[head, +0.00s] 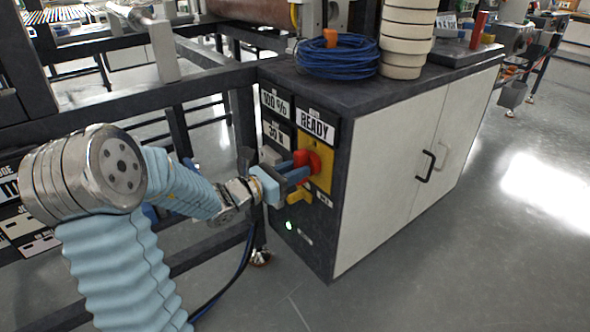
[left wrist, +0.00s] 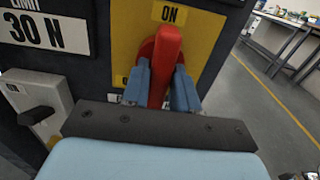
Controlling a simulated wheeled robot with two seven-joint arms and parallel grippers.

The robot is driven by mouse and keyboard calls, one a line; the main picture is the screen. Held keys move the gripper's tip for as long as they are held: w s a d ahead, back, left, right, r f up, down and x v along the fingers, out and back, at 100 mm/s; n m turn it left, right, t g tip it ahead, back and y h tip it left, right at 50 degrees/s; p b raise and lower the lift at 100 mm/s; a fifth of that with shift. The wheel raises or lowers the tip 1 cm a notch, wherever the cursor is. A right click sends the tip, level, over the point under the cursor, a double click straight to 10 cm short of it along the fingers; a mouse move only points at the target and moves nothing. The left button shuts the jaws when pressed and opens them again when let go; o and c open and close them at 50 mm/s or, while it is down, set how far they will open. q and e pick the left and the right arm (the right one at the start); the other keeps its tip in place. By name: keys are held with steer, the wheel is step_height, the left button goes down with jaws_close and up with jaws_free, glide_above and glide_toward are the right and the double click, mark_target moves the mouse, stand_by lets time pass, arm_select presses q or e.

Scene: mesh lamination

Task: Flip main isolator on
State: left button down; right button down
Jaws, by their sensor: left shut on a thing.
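The main isolator is a red rotary handle (head: 311,160) on a yellow plate (head: 324,158) on the end panel of a dark cabinet. In the left wrist view the red handle (left wrist: 165,62) points up and leans slightly right, toward the "ON" label (left wrist: 169,14) at the plate's top. My left gripper (head: 297,172) is at the panel, with its blue fingers (left wrist: 163,88) on both sides of the handle, shut on it. The fingers hide the lower part of the plate and most of its lower label. My right gripper is in neither view.
Signs reading "READY" (head: 315,125), "100 %" (head: 275,104) and "30 N" (head: 277,134) are around the isolator. A grey switch box (left wrist: 38,107) is left of it. Blue cable (head: 338,58) and stacked cream rings (head: 406,38) stand on the cabinet (head: 350,92). Floor at the right is clear.

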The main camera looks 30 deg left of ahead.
arm_select(q)
steer(key=c, duration=1)
jaws_free()
steer(key=shift+o, duration=0.2)
steer(key=shift+s, duration=0.1)
steer(key=v, duration=1.3)
steer(key=shift+s+a, duration=0.2)
steer(key=shift+s, duration=0.15)
steer(key=shift+f, duration=0.1)
